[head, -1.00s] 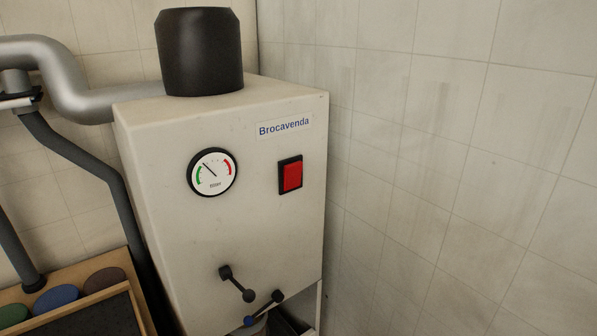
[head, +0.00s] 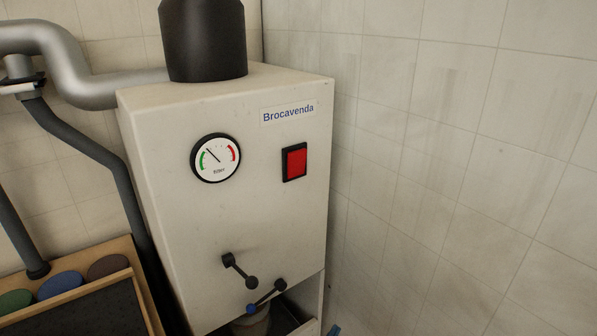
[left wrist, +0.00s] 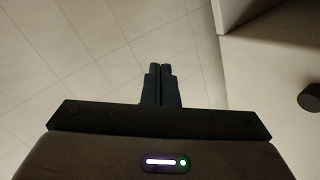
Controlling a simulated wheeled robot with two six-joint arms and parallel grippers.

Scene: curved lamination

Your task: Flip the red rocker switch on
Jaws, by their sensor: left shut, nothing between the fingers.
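The red rocker switch (head: 294,162) sits in a black frame on the front of the cream machine (head: 240,215), right of a round gauge and below the Brocavenda label. Which side of it is pressed in is too small to tell. My left gripper (left wrist: 167,68) shows in the left wrist view, its two dark fingers together and empty over a tiled surface. A small blue-green piece at the bottom edge of the head view cannot be identified surely. The left gripper touches nothing in view. My right gripper is not in view.
A gauge (head: 215,158) and two dark levers (head: 240,271) are on the machine's front. A black cylinder (head: 203,40) stands on top. A silver pipe (head: 66,75) and tray (head: 70,310) are left. In the wrist view, a dark knob (left wrist: 309,97) is at right.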

